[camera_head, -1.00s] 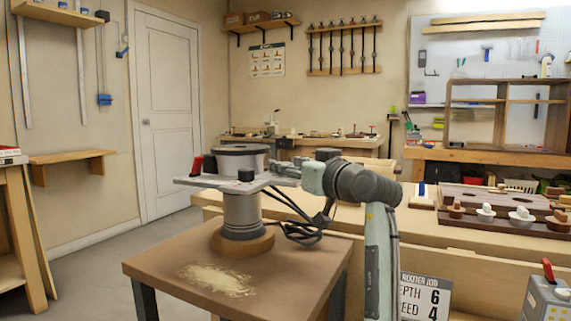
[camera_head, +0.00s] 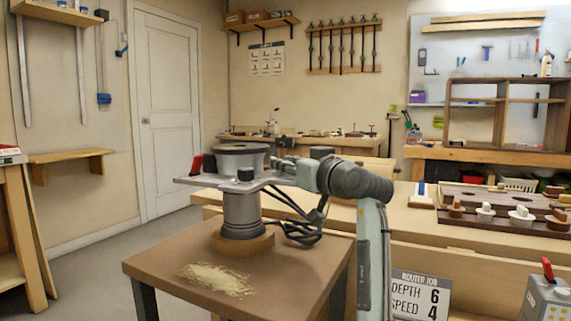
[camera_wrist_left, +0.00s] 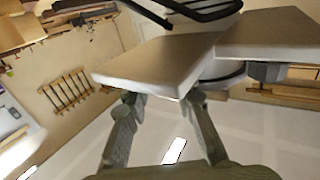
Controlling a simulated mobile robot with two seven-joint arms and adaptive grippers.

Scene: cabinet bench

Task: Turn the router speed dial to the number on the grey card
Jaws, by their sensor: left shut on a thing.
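The router (camera_head: 243,212) stands on a round wooden base on the small brown table. It has a grey plate and a dark disc on top, a red lever at left and a dark knob (camera_head: 246,174) in front. I cannot make out its speed dial or any numbers. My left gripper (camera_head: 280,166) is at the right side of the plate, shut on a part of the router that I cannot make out. In the left wrist view, the two fingers (camera_wrist_left: 164,100) stand apart at the plate's edge (camera_wrist_left: 150,70). The grey card (camera_head: 404,294) reads depth 6, speed 4. My right gripper is not in view.
Sawdust (camera_head: 215,279) lies on the brown table (camera_head: 290,292). Black cable loops hang right of the router. A workbench (camera_head: 330,220) stands behind, with a dark wooden rack (camera_head: 478,220) at right. A grey box with a red switch (camera_head: 547,300) is at the lower right.

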